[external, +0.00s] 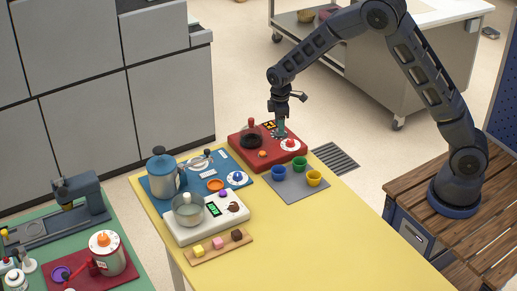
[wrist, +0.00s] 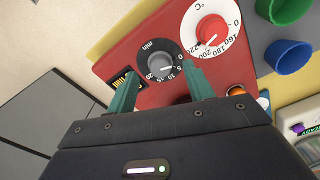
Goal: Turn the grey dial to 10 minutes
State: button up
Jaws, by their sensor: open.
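The grey dial (wrist: 158,66) sits on a black round scale marked in minutes, on the red panel (wrist: 120,66). Numbers such as 0, 5, 15 and 20 show around it. I cannot tell for sure which number it points to. My gripper (wrist: 161,71) is open, with one green fingertip on each side of the dial in the wrist view; whether they touch it is unclear. In the external view my gripper (external: 281,127) points down over the back of the red unit (external: 240,152), and the grey dial is hidden there.
A red dial with a white temperature scale (wrist: 210,30) is close by on the right, also seen in the external view (external: 291,145). Blue (external: 278,173), green (external: 299,163) and yellow (external: 314,178) cups stand on a grey mat in front. The yellow table's front right (external: 310,235) is clear.

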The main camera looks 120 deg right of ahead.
jog(key=shift+f, duration=0.95)
jog(key=c, duration=1)
jog(key=shift+o, duration=0.2)
jog(key=shift+m, duration=0.3)
jog(key=m, duration=0.6)
jog(key=shift+m, duration=0.3)
jog(key=m, duration=0.6)
jog(key=shift+m, duration=0.6)
